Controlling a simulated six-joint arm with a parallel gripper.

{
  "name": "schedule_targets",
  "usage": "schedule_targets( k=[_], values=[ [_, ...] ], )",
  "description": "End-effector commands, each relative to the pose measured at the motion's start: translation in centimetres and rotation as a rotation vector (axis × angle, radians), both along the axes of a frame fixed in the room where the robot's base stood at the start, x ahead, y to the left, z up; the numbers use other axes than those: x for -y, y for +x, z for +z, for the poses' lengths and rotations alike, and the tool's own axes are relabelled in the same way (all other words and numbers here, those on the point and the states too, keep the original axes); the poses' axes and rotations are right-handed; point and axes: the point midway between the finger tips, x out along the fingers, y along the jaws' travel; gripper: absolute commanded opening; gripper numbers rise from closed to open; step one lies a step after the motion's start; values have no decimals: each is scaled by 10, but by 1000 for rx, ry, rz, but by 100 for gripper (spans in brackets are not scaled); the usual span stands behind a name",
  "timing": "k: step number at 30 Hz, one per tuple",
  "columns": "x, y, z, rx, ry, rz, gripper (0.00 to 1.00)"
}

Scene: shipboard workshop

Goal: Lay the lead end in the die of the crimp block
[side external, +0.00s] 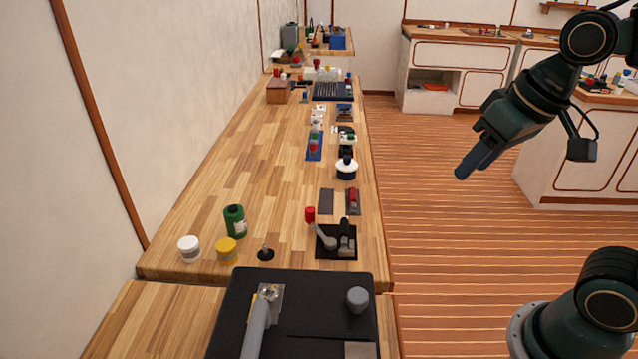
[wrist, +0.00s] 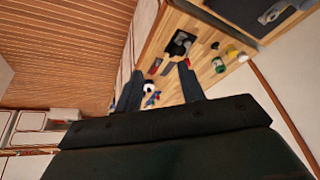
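My gripper (side external: 468,168) is in the air at the right, over the floor and well clear of the bench. The wrist view shows its two fingers (wrist: 160,88) apart with nothing between them. A black base with a grey lever-like fitting (side external: 340,243) sits on the bench, a red cylinder at its left; it also shows in the wrist view (wrist: 180,43). A metal block with a long grey handle (side external: 266,302) lies on a black mat (side external: 310,285) at the near end. I cannot tell which of these is the crimp block. I cannot make out the lead end.
On the bench stand a green bottle (side external: 234,221), a yellow-lidded jar (side external: 226,249), a white jar (side external: 189,248) and a small black-based stand (side external: 266,253). A grey cylinder (side external: 357,299) stands on the mat. Several small items line the bench's right side; its left middle is clear.

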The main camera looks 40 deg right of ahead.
Motion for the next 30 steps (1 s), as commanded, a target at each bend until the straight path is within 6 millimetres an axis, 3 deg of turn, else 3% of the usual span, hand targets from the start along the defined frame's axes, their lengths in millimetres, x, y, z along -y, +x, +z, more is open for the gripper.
schedule_targets(
  k=[3, 10, 30],
  values=[
    [1, -21, -2, 40, -25, 49, 39],
    [3, -43, -9, 80, -58, 111, 39],
    [3, -46, -10, 85, -64, 121, 39]
  ],
)
